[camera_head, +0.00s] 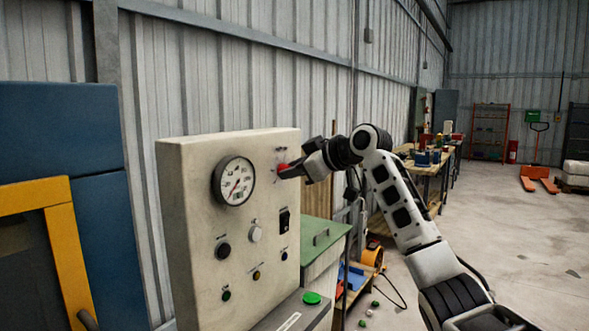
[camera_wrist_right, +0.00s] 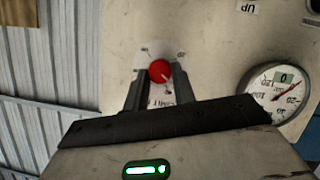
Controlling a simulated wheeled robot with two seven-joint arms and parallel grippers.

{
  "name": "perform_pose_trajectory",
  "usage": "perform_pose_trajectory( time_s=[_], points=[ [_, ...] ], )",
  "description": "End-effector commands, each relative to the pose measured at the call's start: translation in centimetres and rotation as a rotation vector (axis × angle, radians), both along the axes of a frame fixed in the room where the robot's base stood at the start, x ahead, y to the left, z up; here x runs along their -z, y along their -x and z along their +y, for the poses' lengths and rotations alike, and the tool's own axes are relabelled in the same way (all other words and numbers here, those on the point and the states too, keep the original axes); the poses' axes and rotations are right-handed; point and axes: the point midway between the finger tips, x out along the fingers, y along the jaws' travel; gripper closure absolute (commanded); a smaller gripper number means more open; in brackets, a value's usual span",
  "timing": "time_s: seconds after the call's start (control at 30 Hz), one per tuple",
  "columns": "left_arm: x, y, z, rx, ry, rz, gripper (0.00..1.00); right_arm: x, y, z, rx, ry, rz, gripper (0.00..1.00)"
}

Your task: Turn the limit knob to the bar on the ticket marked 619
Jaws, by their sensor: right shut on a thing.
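The red limit knob (camera_head: 283,168) sits at the upper right of a beige control panel (camera_head: 185,215). My right gripper (camera_head: 287,172) reaches it from the right and is shut on it. In the right wrist view the red knob (camera_wrist_right: 160,71) sits between the two dark fingertips (camera_wrist_right: 158,80), with a pale pointer line on its face. Small marks surround it, too small to read. A round white gauge (camera_head: 234,181) is left of the knob; it also shows in the wrist view (camera_wrist_right: 279,95). No ticket marked 619 can be made out. My left gripper is not in view.
Below the gauge are a black knob (camera_head: 223,250), a grey knob (camera_head: 255,233), a black rocker switch (camera_head: 285,221) and several small buttons. A green-topped cabinet (camera_head: 322,238) stands right of the panel. A workbench (camera_head: 437,175) is farther back; open floor lies right.

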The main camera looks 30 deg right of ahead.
Motion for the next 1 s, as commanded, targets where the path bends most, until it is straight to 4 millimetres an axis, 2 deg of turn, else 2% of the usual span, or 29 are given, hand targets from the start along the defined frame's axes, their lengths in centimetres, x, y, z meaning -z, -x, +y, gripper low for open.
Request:
perform_pose_trajectory(
  time_s=[0.37, 0.4, 0.47, 0.8, 0.87, 1.0],
  points=[
    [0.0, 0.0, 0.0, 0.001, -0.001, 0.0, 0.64, 0.2, 0.0, 0.1, -0.002, 0.004, 0.002, 0.97],
    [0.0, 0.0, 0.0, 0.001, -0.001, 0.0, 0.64, 0.2, 0.0, 0.1, -0.002, 0.004, 0.002, 0.66],
    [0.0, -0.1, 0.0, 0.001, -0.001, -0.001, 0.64, 0.1, 0.0, 0.1, -0.001, 0.004, 0.002, 0.52],
    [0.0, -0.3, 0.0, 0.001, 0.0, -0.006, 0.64, -0.1, 0.3, -0.1, 0.001, 0.003, -0.002, 0.52],
    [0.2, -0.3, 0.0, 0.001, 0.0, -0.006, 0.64, -0.2, 0.7, -0.3, 0.001, 0.004, -0.002, 0.52],
    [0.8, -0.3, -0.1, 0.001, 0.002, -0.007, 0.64, -0.9, 2.9, -0.9, 0.002, 0.006, -0.004, 0.52]
  ],
)
